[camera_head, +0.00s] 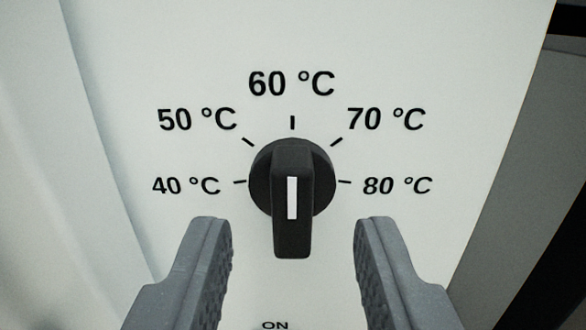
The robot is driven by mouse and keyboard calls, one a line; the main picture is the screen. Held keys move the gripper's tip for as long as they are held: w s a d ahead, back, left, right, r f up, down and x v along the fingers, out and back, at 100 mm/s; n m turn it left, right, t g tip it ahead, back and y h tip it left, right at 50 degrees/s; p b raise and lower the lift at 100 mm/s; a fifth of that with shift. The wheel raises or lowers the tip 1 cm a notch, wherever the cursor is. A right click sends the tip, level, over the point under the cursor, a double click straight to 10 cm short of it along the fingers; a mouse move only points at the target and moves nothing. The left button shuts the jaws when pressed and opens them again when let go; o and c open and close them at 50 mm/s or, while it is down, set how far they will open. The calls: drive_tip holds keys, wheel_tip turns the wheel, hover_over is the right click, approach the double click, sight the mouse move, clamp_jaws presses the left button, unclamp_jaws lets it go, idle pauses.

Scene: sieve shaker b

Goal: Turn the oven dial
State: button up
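The oven dial (292,190) is a round black knob with a raised grip bar and a white stripe. It sits on a white panel (460,120) in the middle of the head camera view. The bar stands upright in the picture, with its larger end toward the bottom. Marks from 40 °C to 80 °C run around its upper half, with 60 °C straight above. My gripper (292,235) is open, with one grey finger on each side of the dial's lower part. Clear gaps show between the fingers and the dial. How far the fingertips are from the panel is hard to tell.
An "ON" label (275,325) shows on the panel at the bottom edge, between my fingers. The panel's right edge borders a dark area (540,200). A pale surface (50,180) lies at the left. No obstacle shows between the fingers and the dial.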

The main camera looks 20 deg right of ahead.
drive_tip(key=shift+x, duration=1.15)
clamp_jaws()
drive_tip(key=shift+m, duration=0.3)
drive_tip(key=m, duration=0.4)
drive_tip(key=shift+d+f+b, duration=0.1)
drive_tip(key=shift+f+b, duration=0.05)
drive_tip(key=shift+b, duration=0.15)
drive_tip(key=shift+s+d+f+m+b, duration=0.1)
drive_tip(key=shift+m+b, duration=0.45)
drive_tip(key=shift+m, duration=0.75)
drive_tip(key=shift+f+m+b, duration=0.1)
drive_tip(key=shift+m+b, duration=0.45)
drive_tip(key=shift+m, duration=0.75)
